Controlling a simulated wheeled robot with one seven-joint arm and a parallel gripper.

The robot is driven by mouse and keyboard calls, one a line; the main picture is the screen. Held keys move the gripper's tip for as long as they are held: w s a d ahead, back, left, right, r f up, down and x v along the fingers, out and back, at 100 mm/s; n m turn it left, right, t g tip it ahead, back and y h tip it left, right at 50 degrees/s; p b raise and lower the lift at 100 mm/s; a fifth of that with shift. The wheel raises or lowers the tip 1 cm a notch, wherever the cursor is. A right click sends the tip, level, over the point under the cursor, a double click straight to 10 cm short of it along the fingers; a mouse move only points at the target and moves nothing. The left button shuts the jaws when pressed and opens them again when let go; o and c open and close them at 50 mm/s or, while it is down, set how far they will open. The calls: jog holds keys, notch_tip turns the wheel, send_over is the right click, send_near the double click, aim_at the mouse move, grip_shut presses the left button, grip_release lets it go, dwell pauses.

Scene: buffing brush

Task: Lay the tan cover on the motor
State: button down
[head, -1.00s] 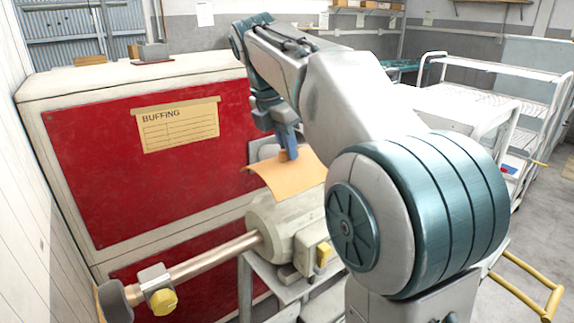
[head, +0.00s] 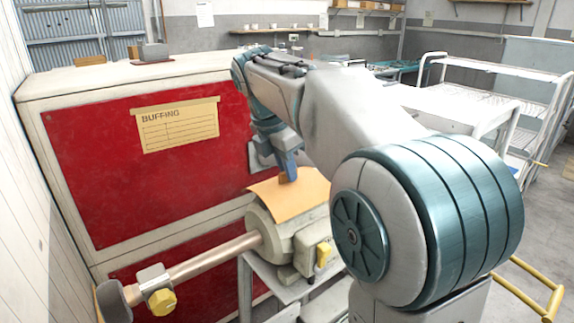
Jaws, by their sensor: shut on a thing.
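The tan cover (head: 290,199) is a thin, slightly bent sheet. It lies over the top of the cream motor (head: 272,236), at or very close to its surface; I cannot tell whether it touches all along. My gripper (head: 289,176) points down at the cover's upper middle and is shut on it. The fingertips are small here, and the far edge of the cover is partly hidden behind them and my arm.
A copper-coloured shaft (head: 215,258) runs from the motor to a grey brush (head: 113,300) at lower left, past a yellow knob (head: 162,301). A red-panelled cabinet (head: 90,190) stands close behind. White trolleys (head: 500,100) and a yellow rail (head: 530,285) are at right.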

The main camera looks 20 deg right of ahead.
jog(key=c, duration=1.5)
grip_release()
jog(key=shift+f, duration=0.1)
jog(key=shift+c, duration=0.2)
jog(key=shift+r, duration=0.5)
jog(key=p+v, duration=0.1)
jog(key=v, duration=1.1)
jog(key=shift+s, duration=0.1)
jog(key=m+t+y, duration=0.1)
jog(key=m+y, duration=0.1)
jog(key=m, duration=0.9)
send_near(273, 186)
jog(key=s+d+f, duration=0.3)
jog(key=s+f, duration=0.2)
jog(key=s, duration=0.2)
jog(key=s+f+m, duration=0.5)
jog(key=f, duration=0.2)
jog(key=s+d+f+m+t+y, duration=0.1)
jog(key=s+f+m, duration=0.4)
jog(key=f, duration=0.3)
jog(key=shift+s+d+f+m+t, duration=0.15)
jog(key=shift+s+f+m+t, duration=0.2)
jog(key=shift+m, duration=0.45)
